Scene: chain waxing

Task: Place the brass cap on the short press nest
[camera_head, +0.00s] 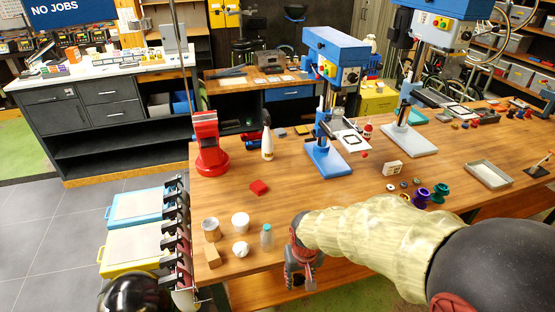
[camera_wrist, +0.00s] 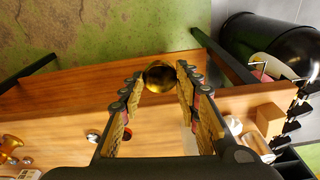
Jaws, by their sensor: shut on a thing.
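My gripper (camera_head: 300,280) points down at the near edge of the wooden bench, right of the small bottle. In the wrist view my gripper (camera_wrist: 160,80) is shut on the brass cap (camera_wrist: 160,76), a shiny round golden piece held between the fingertips. The cap cannot be made out in the head view. A blue-headed press (camera_head: 335,50) with a blue base (camera_head: 325,158) stands mid-bench, and another press (camera_head: 440,28) with a grey base (camera_head: 410,141) stands to its right. I cannot tell which one has the short nest.
Purple and green pieces (camera_head: 421,197) and a grey tray (camera_head: 489,174) lie right. The bench before the blue press is mostly clear.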

